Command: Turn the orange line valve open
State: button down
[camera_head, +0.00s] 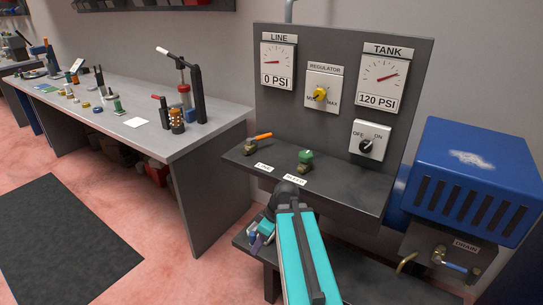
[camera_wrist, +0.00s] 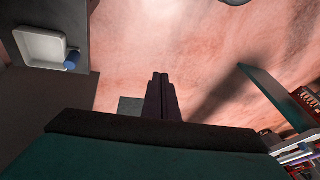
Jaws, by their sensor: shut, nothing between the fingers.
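The orange line valve has an orange lever (camera_head: 263,136) on a small brass body, standing on the dark shelf (camera_head: 345,190) above the label "LINE". The lever points right and slightly up in the head view. My gripper (camera_head: 257,243) is below and in front of the shelf's front edge, apart from the valve, pointing down. In the wrist view its two dark fingers (camera_wrist: 160,78) are together with nothing between them, over the pink floor. The valve does not show in the wrist view. The LINE gauge (camera_head: 278,65) reads 0 PSI.
A green-knobbed valve (camera_head: 305,157) stands right of the line valve. The panel behind has a yellow regulator knob (camera_head: 320,94), a TANK gauge (camera_head: 383,82) at 120 PSI and an OFF/ON switch (camera_head: 367,147). A blue compressor (camera_head: 470,170) is at right, a cluttered workbench (camera_head: 205,142) at left.

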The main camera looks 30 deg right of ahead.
jog(key=s+a+f+m+g, duration=0.2)
jog(key=s+a+f, duration=0.2)
jog(key=a+f, duration=0.5)
jog(key=s+a+f+m+g+h, duration=0.2)
jog(key=s+a+f, duration=0.2)
jog(key=s+f, duration=0.6)
jog(key=s+a+f+m+g+h, duration=0.2)
jog(key=s+a+f+g, duration=0.1)
jog(key=s+f, duration=0.7)
notch_tip(320, 180, down, 3)
jog(key=shift+s+a, duration=0.4)
jog(key=shift+a, duration=0.35)
jog(key=shift+s, duration=0.1)
